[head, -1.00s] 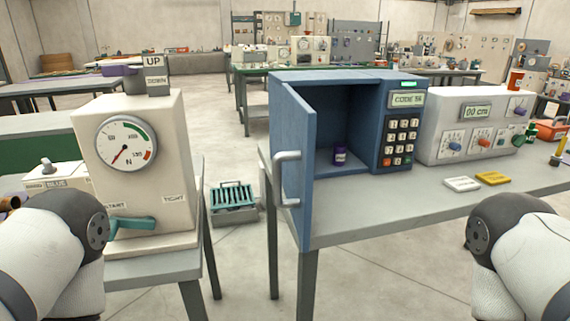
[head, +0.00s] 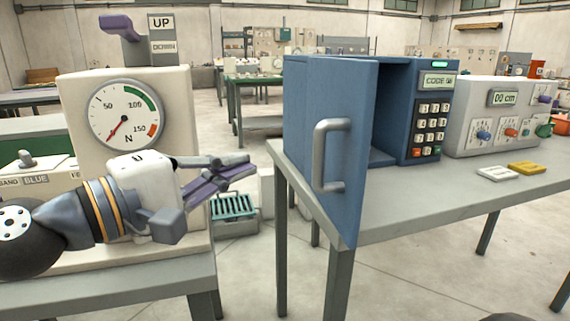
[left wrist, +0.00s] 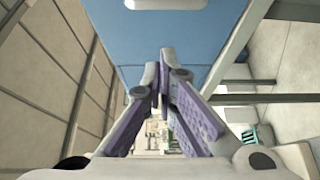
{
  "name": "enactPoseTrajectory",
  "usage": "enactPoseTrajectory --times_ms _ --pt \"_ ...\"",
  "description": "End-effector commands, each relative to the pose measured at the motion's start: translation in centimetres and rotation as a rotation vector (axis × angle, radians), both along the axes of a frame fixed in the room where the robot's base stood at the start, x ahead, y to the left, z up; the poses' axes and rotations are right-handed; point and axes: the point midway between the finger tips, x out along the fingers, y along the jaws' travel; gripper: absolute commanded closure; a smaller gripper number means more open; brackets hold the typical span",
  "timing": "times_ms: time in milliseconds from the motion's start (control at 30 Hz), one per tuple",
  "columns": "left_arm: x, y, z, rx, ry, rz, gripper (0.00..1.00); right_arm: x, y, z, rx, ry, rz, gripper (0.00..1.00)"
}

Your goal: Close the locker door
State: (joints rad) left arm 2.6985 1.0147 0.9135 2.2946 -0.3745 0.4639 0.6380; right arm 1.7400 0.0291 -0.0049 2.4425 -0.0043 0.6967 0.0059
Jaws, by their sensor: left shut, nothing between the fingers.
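The blue locker (head: 403,75) stands on the grey table with its door (head: 352,205) standing open at its left side. The door carries a grey handle (head: 320,157) on its outer face and hides much of the inside. My left gripper (head: 252,166) is left of the door, apart from it in the head view. Its purple-grey fingers are shut with nothing between them. In the left wrist view the fingertips (left wrist: 164,62) point toward a blue panel (left wrist: 150,45), which looks like the door. My right gripper is out of view.
A cream gauge machine (head: 77,95) stands close behind my left gripper. A keypad (head: 431,128) is on the locker front, and a grey dial box (head: 477,100) stands to its right. White and yellow tags (head: 526,168) lie on the table (head: 425,205).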

Motion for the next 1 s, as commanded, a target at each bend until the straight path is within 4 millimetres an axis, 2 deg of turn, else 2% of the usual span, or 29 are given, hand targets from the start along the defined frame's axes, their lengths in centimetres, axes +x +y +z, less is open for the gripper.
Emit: enactPoseTrajectory --times_ms 200,400,533,1000 --pt "3.4 -3.3 -0.2 0.003 0.002 -0.002 1.0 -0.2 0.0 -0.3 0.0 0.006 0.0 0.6" --pt "3.5 -6.4 0.1 0.004 -0.001 -0.002 1.0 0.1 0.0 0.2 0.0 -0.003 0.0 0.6" --pt "3.6 -7.1 0.0 0.001 0.001 0.0 1.0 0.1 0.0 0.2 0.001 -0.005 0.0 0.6" --pt "3.5 -7.7 0.0 0.004 0.001 0.006 1.0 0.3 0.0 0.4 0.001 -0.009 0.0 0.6"
